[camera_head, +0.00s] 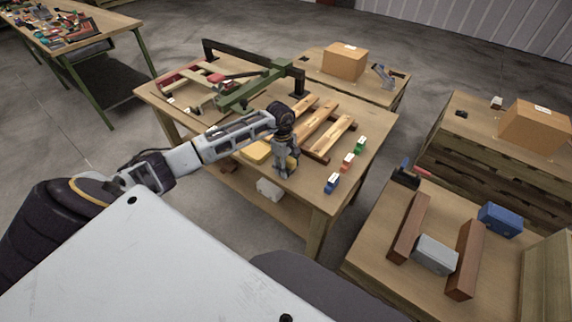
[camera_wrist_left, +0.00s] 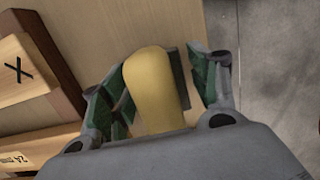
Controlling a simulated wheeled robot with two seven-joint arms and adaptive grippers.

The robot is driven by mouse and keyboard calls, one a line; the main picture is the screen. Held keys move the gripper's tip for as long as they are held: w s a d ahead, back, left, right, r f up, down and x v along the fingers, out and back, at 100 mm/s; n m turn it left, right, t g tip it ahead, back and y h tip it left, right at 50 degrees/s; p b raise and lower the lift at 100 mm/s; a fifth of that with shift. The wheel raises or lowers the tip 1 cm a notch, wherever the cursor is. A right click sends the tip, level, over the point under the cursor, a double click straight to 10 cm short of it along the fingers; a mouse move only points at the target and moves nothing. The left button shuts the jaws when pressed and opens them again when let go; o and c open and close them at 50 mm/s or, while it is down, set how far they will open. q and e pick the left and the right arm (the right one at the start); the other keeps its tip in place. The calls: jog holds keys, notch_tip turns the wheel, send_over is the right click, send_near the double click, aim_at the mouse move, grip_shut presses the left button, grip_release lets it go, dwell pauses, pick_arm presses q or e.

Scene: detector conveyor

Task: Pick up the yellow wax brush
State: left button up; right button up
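The yellow wax brush (camera_wrist_left: 152,92) shows in the left wrist view as a rounded yellow body between the two fingers of my left gripper (camera_wrist_left: 160,92). The green-padded fingers stand apart on either side of it. A gap shows on its right side, and I cannot tell whether the left finger touches it. In the head view, my left gripper (camera_head: 285,170) points down at the front edge of the middle workbench (camera_head: 300,195). A bit of yellow shows beside its fingers, mostly hidden by them. My right gripper is not in view.
Wooden slats (camera_head: 318,128) lie just behind the gripper, and a flat yellow piece (camera_head: 257,151) lies to its left. Small blue (camera_head: 332,183), orange (camera_head: 347,162) and green (camera_head: 361,145) items stand to the right. A green clamp-like frame (camera_head: 255,85) stands behind.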

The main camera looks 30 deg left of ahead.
aim_at(288, 157)
pick_arm(q)
jog(key=c, duration=0.7)
jog(key=shift+c, duration=0.6)
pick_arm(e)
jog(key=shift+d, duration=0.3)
pick_arm(q)
jog(key=shift+r, duration=0.1)
notch_tip(288, 157, up, 8)
jog(key=shift+r+b, duration=0.2)
jog(key=shift+b, duration=0.35)
jog(key=shift+r, duration=0.75)
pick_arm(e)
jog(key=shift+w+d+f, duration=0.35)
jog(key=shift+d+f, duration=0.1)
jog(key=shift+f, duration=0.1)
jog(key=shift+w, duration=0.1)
